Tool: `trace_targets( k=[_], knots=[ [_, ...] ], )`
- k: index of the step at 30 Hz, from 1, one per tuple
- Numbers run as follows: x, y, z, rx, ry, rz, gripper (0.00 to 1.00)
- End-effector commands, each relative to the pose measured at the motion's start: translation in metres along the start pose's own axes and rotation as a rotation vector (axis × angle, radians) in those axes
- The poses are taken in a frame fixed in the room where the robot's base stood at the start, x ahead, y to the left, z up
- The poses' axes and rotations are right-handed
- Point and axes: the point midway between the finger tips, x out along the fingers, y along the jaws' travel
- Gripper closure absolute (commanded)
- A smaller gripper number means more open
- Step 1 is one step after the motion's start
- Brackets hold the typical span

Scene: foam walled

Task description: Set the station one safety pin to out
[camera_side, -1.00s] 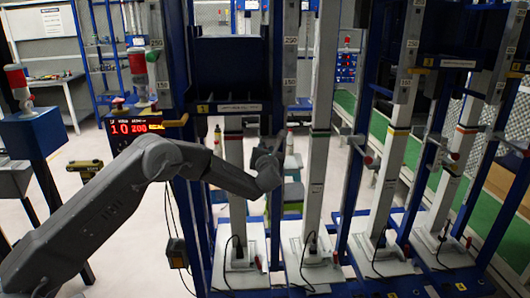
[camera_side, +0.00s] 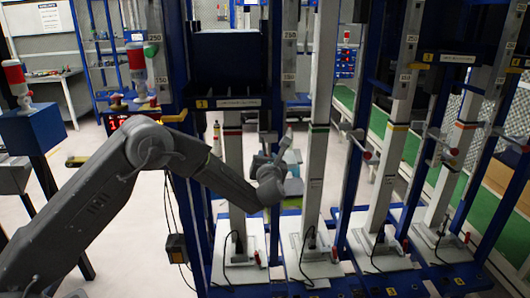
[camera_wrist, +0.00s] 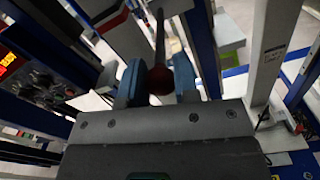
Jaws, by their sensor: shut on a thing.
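In the wrist view a dark red round knob (camera_wrist: 160,80) on a thin dark rod (camera_wrist: 160,35) sits between the two blue fingers of my gripper (camera_wrist: 158,82). My gripper is shut on this knob, which looks like the safety pin's. The rod points away from me. In the side view my gripper (camera_side: 270,160) is to the right of the station one post (camera_side: 233,165), the pale post with a red band at the left of the row. The knob is hidden there, and how far the pin sits in or out cannot be told.
More pale posts stand to the right, one with a green band (camera_side: 316,170) close beside my gripper. Blue uprights (camera_side: 350,185) stand between them. A control box (camera_wrist: 40,70) with red digits is at left in the wrist view. Cables (camera_side: 238,245) hang low by the bases.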

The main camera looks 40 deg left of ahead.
Motion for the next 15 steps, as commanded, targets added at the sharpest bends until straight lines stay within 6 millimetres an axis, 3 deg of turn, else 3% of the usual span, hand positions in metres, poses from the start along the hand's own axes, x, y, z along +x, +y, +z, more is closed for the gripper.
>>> trace_targets(
  k=[11,12,15],
  knots=[
    [-0.0090,-0.0008,0.0008,0.000,-0.003,-0.002,1.00],
    [-0.0091,-0.0008,0.0008,0.000,-0.004,-0.002,0.68],
    [-0.0085,-0.0005,0.0006,0.001,-0.003,-0.001,0.58]
  ],
)
